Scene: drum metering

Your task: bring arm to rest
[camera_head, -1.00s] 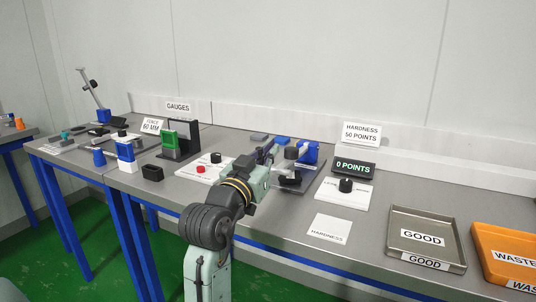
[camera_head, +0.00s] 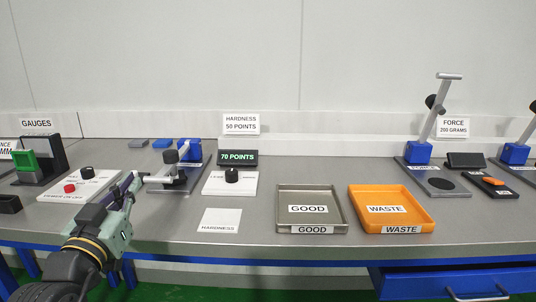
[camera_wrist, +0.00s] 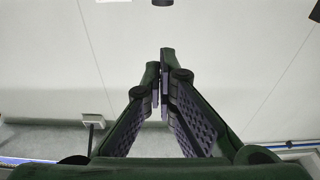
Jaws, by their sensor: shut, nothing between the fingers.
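My gripper (camera_head: 130,184) is over the left part of the bench, at the end of my raised arm, between a white control panel and the hardness tester. In the wrist view its two fingers (camera_wrist: 160,65) come together at the tips with nothing held, against the pale wall. The hardness tester (camera_head: 190,151), with a blue head and black knob, stands just right of the fingertips. Whether the fingers touch its light grey bar I cannot tell. Its display (camera_head: 238,158) reads 70 POINTS.
A panel with red and black knobs (camera_head: 84,184) lies left of my gripper. A HARDNESS card (camera_head: 220,221), a grey GOOD tray (camera_head: 341,212) and an orange WASTE tray (camera_head: 429,208) are to the right. A FORCE stand (camera_head: 418,152) is further right. Both trays look empty.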

